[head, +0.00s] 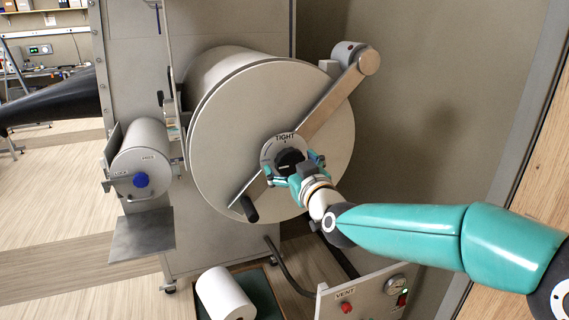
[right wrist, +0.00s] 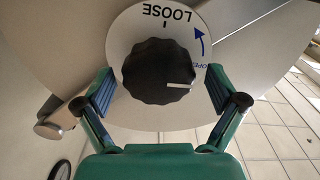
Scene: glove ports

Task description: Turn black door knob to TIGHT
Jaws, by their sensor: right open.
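The black door knob (head: 290,159) sits at the centre of a round pale dial plate (head: 285,141) on the big round door (head: 232,130). The plate reads TIGHT at its top in the head view. In the right wrist view, the knob (right wrist: 158,70) is ribbed, with a white mark pointing right and slightly down; LOOSE shows at the plate's top edge, beside a blue arrow. My right gripper (head: 294,169) is open, its teal fingers on either side of the knob. In the wrist view, gaps show between the fingers (right wrist: 160,92) and the knob. My left gripper is not in view.
A metal bar (head: 330,100) crosses the door diagonally, with a black handle (head: 249,208) at its lower end. A smaller cylinder with a blue knob (head: 141,180) is at left, above a metal shelf (head: 142,235). A VENT panel (head: 365,295) stands below right.

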